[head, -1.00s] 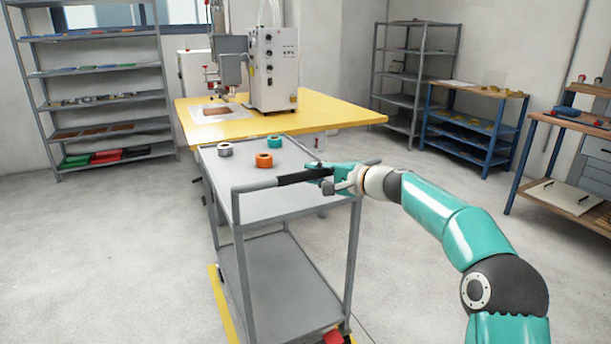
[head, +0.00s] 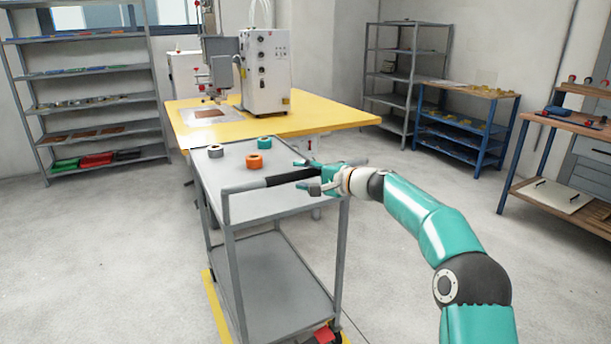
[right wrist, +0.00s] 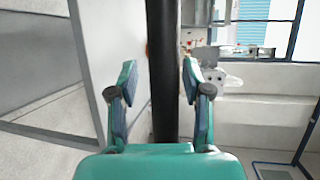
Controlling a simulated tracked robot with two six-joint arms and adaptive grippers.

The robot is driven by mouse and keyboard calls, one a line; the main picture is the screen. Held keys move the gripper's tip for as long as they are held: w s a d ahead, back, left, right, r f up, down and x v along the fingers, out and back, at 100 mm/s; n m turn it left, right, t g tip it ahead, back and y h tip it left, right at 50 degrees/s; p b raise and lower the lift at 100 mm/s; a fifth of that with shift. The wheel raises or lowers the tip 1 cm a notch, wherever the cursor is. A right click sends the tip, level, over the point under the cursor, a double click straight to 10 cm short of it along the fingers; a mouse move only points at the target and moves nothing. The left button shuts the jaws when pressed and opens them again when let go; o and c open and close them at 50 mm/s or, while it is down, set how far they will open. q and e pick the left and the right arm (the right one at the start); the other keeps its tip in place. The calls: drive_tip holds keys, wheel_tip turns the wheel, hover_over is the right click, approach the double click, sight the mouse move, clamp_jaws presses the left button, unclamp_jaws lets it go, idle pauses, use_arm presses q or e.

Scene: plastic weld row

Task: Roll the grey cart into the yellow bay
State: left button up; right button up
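The grey cart (head: 282,206) stands in front of the yellow-topped table, its black-gripped handle (head: 290,177) toward me. My right gripper (head: 308,177) is at the handle. In the right wrist view its fingers (right wrist: 158,85) are spread on either side of the black handle (right wrist: 163,60), with a gap showing on the left. My left gripper is not in view.
Orange (head: 254,161), teal (head: 264,142) and grey (head: 215,151) rolls sit on the cart's top. The yellow table (head: 330,119) with a white machine (head: 265,75) is close beyond the cart. Shelves (head: 90,103) stand at left. The floor right of the cart is clear.

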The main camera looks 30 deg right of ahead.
drive_tip(key=shift+a+r, duration=0.1)
drive_tip(key=shift+r, duration=0.05)
drive_tip(key=shift+s, duration=0.15)
drive_tip(key=shift+s+r, duration=0.1)
drive_tip(key=shift+s, duration=0.15)
drive_tip(key=v, duration=1.1)
